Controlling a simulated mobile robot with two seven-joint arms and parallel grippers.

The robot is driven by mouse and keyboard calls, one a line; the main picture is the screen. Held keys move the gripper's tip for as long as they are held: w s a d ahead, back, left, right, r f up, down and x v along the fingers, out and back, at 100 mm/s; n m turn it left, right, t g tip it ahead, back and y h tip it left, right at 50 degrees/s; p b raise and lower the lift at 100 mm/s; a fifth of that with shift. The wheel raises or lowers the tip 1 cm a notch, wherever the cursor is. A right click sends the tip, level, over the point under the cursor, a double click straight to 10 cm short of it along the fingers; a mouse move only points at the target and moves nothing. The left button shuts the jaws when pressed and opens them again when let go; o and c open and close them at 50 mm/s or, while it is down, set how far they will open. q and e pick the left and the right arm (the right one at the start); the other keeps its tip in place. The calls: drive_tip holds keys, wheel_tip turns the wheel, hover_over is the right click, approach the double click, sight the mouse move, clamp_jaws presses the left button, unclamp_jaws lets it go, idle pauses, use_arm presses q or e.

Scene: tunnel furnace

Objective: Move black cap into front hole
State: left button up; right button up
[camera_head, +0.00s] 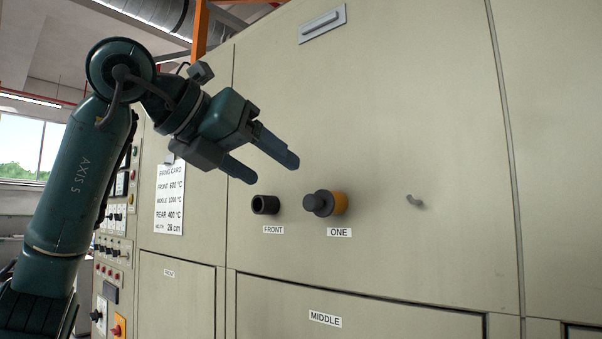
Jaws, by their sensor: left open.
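The black cap (318,203) sits in the orange fitting (341,203) above the label ONE, its dark knob end sticking out from the panel. The front hole (265,204) is a short dark tube above the label FRONT, to the left of the cap. My left gripper (268,170) is open, its two blue-green fingers pointing down and right. It is empty and shows just above the front hole, up and left of the cap. How far the fingers are from the panel I cannot tell. My right gripper is not in view.
The beige furnace wall (400,110) fills most of the view. A small grey peg (414,201) sticks out to the right of the cap. A firing card (169,200) and a control panel (112,235) are at the left. A door marked MIDDLE (400,325) lies below.

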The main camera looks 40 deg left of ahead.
sight(309, 209)
use_arm(q)
drive_tip(key=p+x, duration=0.1)
drive_tip(key=x, duration=1.2)
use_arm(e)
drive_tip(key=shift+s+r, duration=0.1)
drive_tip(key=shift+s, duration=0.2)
